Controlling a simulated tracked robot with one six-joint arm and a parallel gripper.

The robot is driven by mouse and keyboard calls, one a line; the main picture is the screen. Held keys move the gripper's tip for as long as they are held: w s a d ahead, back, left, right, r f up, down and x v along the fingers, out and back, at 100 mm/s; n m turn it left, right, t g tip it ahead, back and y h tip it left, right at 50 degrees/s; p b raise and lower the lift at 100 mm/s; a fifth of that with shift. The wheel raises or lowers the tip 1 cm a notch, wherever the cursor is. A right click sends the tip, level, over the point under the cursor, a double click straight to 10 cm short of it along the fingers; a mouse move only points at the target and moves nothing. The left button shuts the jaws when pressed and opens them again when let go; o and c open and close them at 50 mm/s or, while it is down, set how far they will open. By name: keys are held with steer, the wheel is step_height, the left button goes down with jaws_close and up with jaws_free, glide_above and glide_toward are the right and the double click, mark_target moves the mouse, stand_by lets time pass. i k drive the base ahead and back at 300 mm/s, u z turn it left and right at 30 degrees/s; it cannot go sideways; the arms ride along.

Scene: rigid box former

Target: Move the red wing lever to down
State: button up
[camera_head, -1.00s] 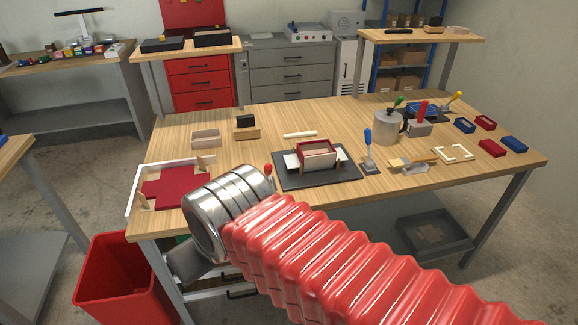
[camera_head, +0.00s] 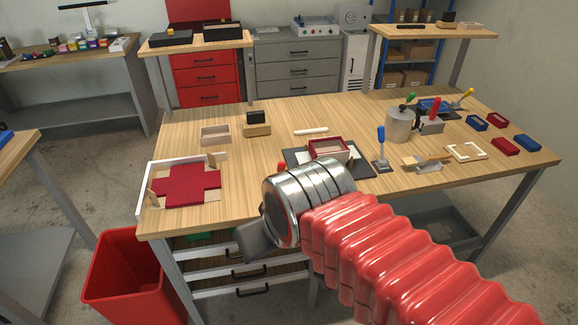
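A small red knob (camera_head: 281,167) shows just above my silver wrist, left of the box former's dark plate (camera_head: 363,168). It looks like the top of the red wing lever; its shaft and base are hidden behind my wrist, so I cannot tell its position. An upright blue-handled lever (camera_head: 381,140) stands right of the plate.
A red cross-shaped sheet (camera_head: 188,185) lies in a white frame at the left. A grey canister (camera_head: 398,125), another red-handled lever (camera_head: 434,108) and small red and blue trays (camera_head: 505,146) stand at the right. A red bin (camera_head: 125,275) is on the floor at front left.

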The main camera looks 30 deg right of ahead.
mark_target(282, 165)
steer(key=u, duration=0.05)
steer(key=i, duration=1)
steer(key=z, duration=0.05)
